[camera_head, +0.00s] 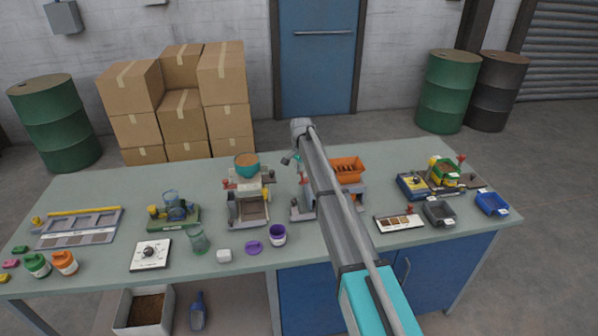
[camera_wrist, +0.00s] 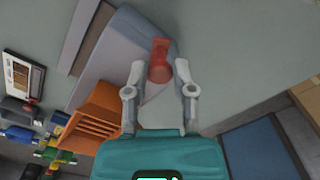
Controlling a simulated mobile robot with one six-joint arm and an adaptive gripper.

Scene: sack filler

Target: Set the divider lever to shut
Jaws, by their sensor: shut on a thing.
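A red lever (camera_wrist: 160,62) stands between the two fingertips of my gripper (camera_wrist: 159,78) in the wrist view, against a grey machine body (camera_wrist: 125,47). My gripper is shut on the lever near its narrow lower part; its wider red end sticks out past the fingertips. An orange slotted hopper (camera_wrist: 92,120) is to the left of the fingers. In the head view the orange hopper (camera_head: 348,166) sits on a grey machine (camera_head: 302,207) mid-table, partly hidden behind my arm.
A machine with a teal bowl (camera_head: 247,168) stands close on the left. A purple cup (camera_head: 278,235) is in front. Cardboard boxes (camera_head: 183,110) are behind the table.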

